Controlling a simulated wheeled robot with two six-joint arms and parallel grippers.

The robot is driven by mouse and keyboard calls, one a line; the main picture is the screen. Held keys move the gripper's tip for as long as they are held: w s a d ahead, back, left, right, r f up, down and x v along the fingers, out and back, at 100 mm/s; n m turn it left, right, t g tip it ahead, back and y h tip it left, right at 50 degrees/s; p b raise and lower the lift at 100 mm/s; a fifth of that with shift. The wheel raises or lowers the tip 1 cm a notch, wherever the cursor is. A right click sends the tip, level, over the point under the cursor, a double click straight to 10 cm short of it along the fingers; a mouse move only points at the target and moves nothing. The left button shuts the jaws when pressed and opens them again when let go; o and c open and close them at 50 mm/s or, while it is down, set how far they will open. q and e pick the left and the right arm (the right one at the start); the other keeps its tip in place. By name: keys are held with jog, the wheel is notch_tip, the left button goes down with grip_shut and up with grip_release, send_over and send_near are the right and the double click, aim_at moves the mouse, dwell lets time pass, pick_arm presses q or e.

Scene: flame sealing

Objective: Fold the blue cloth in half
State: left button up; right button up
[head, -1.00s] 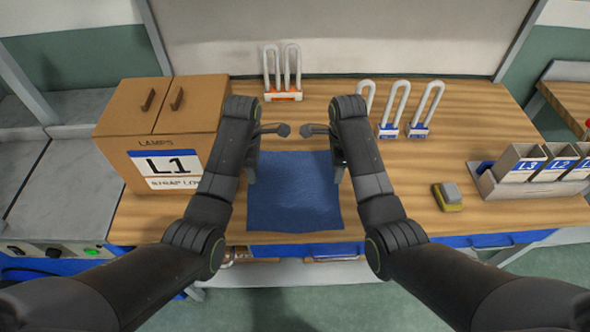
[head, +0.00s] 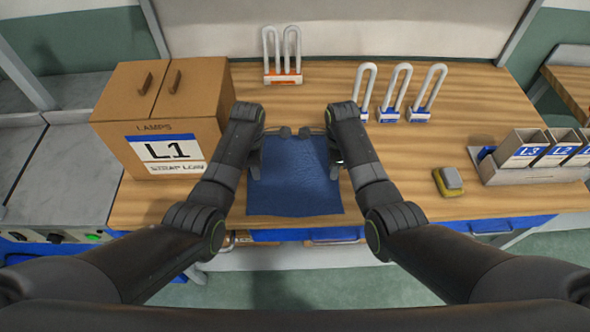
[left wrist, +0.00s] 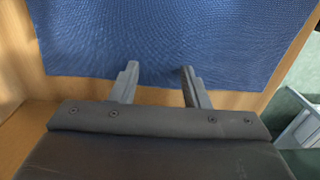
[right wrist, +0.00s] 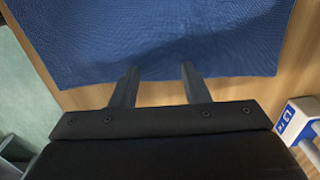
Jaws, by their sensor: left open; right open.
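The blue cloth (head: 295,190) lies flat and spread out on the wooden table, near its front edge. My left gripper (head: 255,168) is at the cloth's left edge, and my right gripper (head: 338,165) is at its right edge. In the left wrist view, the open fingers (left wrist: 158,70) point at the cloth (left wrist: 180,35), with the tips just over its edge. In the right wrist view, the open fingers (right wrist: 160,68) likewise reach the edge of the cloth (right wrist: 150,30). Both grippers are empty. My wrists hide part of the cloth's sides.
A cardboard box (head: 165,115) marked L1 stands left. An orange-based lamp rack (head: 283,76) and several blue-based white lamps (head: 391,115) stand behind. A yellow-grey block (head: 448,182) and labelled bins (head: 530,172) are at right. The table between cloth and block is clear.

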pick_arm(q)
jog(key=shift+f, duration=0.1)
pick_arm(e)
jog(key=shift+f, duration=0.1)
dwell(0.3)
pick_arm(q)
jog(key=shift+c, duration=0.4)
pick_arm(e)
jog(key=shift+c, duration=0.4)
pick_arm(q)
grip_shut()
pick_arm(e)
jog(key=shift+f, duration=0.1)
grip_shut()
